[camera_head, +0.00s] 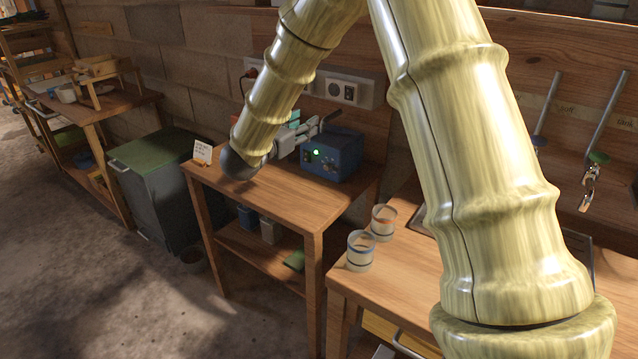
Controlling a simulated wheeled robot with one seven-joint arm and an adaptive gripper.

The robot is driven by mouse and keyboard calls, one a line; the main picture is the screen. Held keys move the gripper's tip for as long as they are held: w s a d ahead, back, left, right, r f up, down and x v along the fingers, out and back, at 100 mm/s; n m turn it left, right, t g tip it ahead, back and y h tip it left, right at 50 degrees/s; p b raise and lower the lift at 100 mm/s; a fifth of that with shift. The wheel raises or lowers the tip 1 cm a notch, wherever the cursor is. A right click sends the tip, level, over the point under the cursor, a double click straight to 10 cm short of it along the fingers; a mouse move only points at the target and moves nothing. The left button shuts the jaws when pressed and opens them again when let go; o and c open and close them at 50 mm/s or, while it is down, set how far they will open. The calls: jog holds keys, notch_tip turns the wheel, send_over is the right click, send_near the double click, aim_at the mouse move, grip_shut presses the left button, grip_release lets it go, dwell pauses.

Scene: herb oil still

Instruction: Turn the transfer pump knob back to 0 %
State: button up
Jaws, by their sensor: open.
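A blue box (345,153), which looks like the transfer pump, stands at the back of a wooden table (275,205). Its front panel has a lit green light (316,153) and small controls that include the knob. The knob's setting is too small to read. My grey gripper (318,128) is at the left of the box, close to its front upper left edge, with nothing seen in it. I cannot tell if it touches the box. It is open, and part of it is hidden behind my wrist.
Sockets (349,91) are on the wall behind. A small card (203,152) stands at the table's left edge. Two cups (361,251) (384,221) stand on the nearer bench (400,290). A green-grey bin (160,185) stands left of the table. My arm spans the upper middle.

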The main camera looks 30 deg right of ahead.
jog(key=b, duration=1.9)
send_near(326, 169)
jog(key=shift+x, duration=4.15)
jog(key=shift+r, duration=0.1)
grip_shut()
